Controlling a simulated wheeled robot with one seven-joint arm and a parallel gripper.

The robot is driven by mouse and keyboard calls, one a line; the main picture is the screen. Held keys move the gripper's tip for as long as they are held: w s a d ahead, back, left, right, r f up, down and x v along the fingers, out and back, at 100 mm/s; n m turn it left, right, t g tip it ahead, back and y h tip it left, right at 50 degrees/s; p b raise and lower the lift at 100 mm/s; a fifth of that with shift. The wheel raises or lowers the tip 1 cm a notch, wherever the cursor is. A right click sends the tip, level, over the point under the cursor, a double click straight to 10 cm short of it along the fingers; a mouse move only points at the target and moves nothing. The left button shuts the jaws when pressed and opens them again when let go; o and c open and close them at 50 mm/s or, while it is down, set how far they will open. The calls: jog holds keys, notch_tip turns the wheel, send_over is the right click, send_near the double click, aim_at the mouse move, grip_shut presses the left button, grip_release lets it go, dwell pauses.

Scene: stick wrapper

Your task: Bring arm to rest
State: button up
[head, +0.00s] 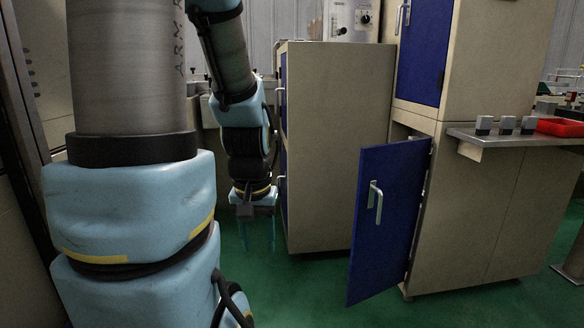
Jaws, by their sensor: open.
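My gripper (257,240) hangs at the end of my arm, left of the picture's middle, with its fingers pointing down over the green floor. Its two light blue fingers are apart, with nothing visible between them. The forearm runs up from it, and my large upper arm link fills the left side of the view. The gripper is close to the left edge of a beige cabinet in the picture. I cannot tell whether they touch.
A beige machine cabinet (340,140) stands right of my gripper. A blue lower door (390,215) with a metal handle swings open into the room. A metal shelf (560,140) at right holds several small blocks and a red tray (562,127). Green floor (310,290) is clear in front.

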notch_tip(320, 180, up, 24)
jog(key=p, duration=2.1)
jog(key=shift+p, duration=0.35)
jog(key=shift+o, duration=0.2)
jog(key=shift+w+f, duration=0.1)
